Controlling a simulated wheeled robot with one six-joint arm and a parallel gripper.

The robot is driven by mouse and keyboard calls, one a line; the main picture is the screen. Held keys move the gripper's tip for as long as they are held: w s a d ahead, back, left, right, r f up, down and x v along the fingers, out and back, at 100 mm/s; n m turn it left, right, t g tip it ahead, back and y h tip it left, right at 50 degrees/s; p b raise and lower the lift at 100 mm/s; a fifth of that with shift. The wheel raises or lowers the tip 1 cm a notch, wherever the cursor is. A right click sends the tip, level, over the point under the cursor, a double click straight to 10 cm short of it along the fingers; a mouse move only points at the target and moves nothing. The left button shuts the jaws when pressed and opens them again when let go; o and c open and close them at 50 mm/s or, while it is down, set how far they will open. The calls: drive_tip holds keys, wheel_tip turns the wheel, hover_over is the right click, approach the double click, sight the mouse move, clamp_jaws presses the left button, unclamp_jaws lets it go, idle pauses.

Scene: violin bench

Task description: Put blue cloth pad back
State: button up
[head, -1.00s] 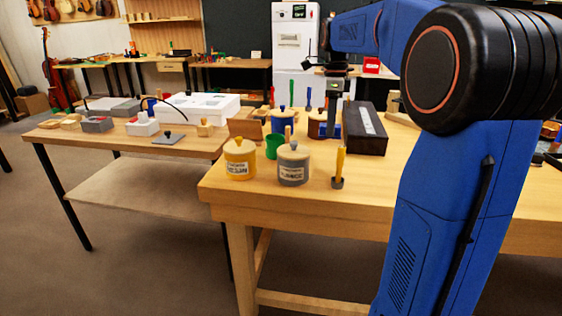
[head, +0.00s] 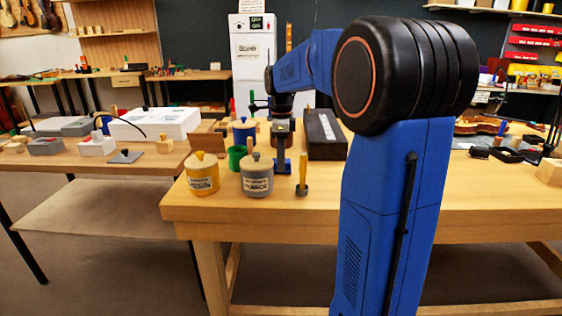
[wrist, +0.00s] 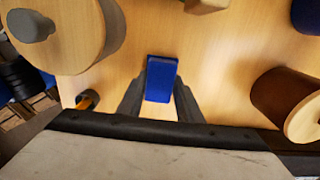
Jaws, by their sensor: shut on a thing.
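The blue cloth pad (wrist: 161,78) is a small blue block between the two grey fingers of my gripper (wrist: 160,92) in the wrist view. My gripper is shut on it. In the head view the pad (head: 282,166) shows under my gripper (head: 282,150), over the bench, between the grey lidded jar (head: 257,178) and the small pot with a yellow-handled tool (head: 302,180). I cannot tell whether the pad touches the bench top.
A yellow lidded jar (head: 202,178), green cup (head: 237,158) and blue jar (head: 243,132) stand left of my gripper. A long dark case (head: 326,140) lies to the right. In the wrist view a brown jar (wrist: 284,98) stands right; bare wood surrounds the pad.

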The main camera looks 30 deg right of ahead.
drive_tip(key=shift+f, duration=0.25)
drive_tip(key=shift+f, duration=0.15)
drive_tip(key=o, duration=0.9)
drive_tip(key=shift+o, duration=0.2)
wheel_tip(320, 180, up, 12)
drive_tip(key=shift+r, duration=0.2)
